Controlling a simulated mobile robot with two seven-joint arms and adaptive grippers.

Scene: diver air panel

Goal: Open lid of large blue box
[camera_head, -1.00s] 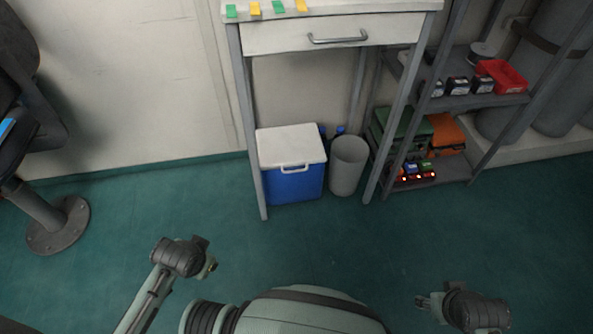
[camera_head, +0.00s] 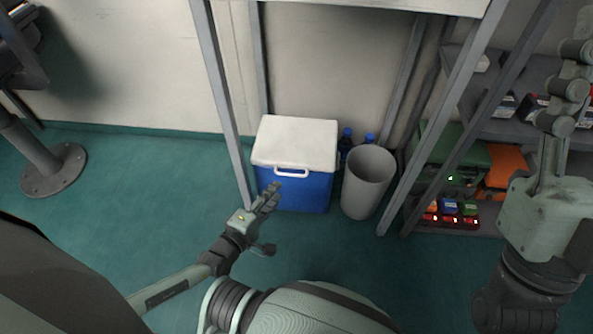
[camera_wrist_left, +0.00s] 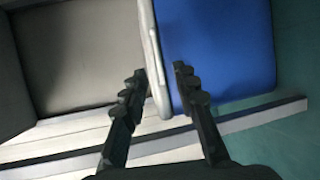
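The large blue box (camera_head: 308,193) stands on the floor under the bench, with its white lid (camera_head: 297,138) shut and a white handle (camera_head: 292,173) at the front. My left gripper (camera_head: 271,222) is open in front of the box's lower left part. In the left wrist view its fingers (camera_wrist_left: 160,70) are spread, with the lid's pale rim (camera_wrist_left: 153,45) seen between them and the blue wall (camera_wrist_left: 225,50) to the right. Contact cannot be told. My right gripper (camera_head: 565,95) is raised at the right edge, away from the box; its opening is unclear.
A grey bin (camera_head: 367,183) stands close to the box's right side, with blue-capped bottles (camera_head: 346,140) behind. A bench leg (camera_head: 226,95) rises at the box's left. A shelf with a green case (camera_head: 455,155) is at the right.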

